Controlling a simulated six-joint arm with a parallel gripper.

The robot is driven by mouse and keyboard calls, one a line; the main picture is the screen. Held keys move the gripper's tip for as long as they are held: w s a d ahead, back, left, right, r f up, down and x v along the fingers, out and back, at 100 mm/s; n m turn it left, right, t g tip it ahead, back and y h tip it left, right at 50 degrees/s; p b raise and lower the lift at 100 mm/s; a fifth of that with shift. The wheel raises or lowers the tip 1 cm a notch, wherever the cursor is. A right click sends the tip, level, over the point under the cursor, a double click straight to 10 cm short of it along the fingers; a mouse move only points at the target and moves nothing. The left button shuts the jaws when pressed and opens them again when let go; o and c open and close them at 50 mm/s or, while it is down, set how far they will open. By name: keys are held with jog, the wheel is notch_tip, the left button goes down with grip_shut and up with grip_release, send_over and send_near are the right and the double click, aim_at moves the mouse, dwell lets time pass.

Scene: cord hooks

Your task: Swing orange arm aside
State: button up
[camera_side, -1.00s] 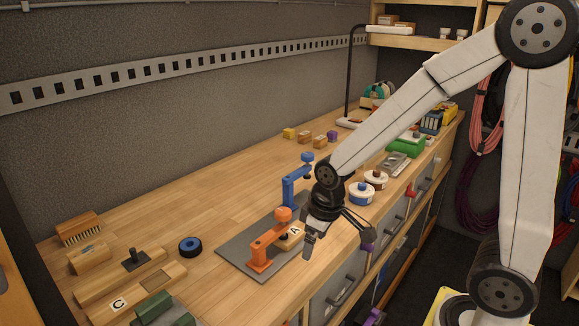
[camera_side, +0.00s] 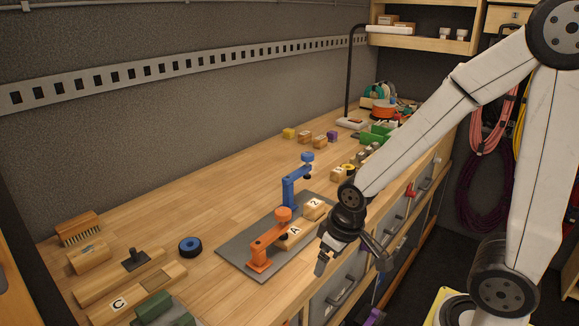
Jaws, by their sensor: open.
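The orange arm (camera_side: 267,240) stands on the grey plate (camera_side: 236,254) on the workbench. Its upper end with a round orange knob reaches right, over or beside a wooden block marked A (camera_side: 294,233). A blue arm (camera_side: 291,188) of like shape stands farther back on the plate, near a wooden block marked 2 (camera_side: 315,209). My gripper (camera_side: 346,262) is open and empty, to the right of the plate by the bench's front edge. It is apart from the orange arm. Whether the orange arm's tip touches block A is hard to tell.
A blue-black ring (camera_side: 190,246) lies left of the plate. A block marked C (camera_side: 119,304), a green block (camera_side: 154,307) and a brush (camera_side: 78,229) are at front left. Small blocks (camera_side: 305,138) and a lamp (camera_side: 350,80) stand at the back.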

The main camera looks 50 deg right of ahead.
dwell(0.4)
jog(key=c, duration=0.3)
notch_tip(320, 180, up, 5)
jog(key=m+g, duration=0.3)
jog(key=m, duration=1.5)
send_over(269, 234)
jog(key=shift+r, duration=0.1)
jog(key=shift+c, duration=0.2)
jog(key=shift+f, duration=3.9)
grip_shut()
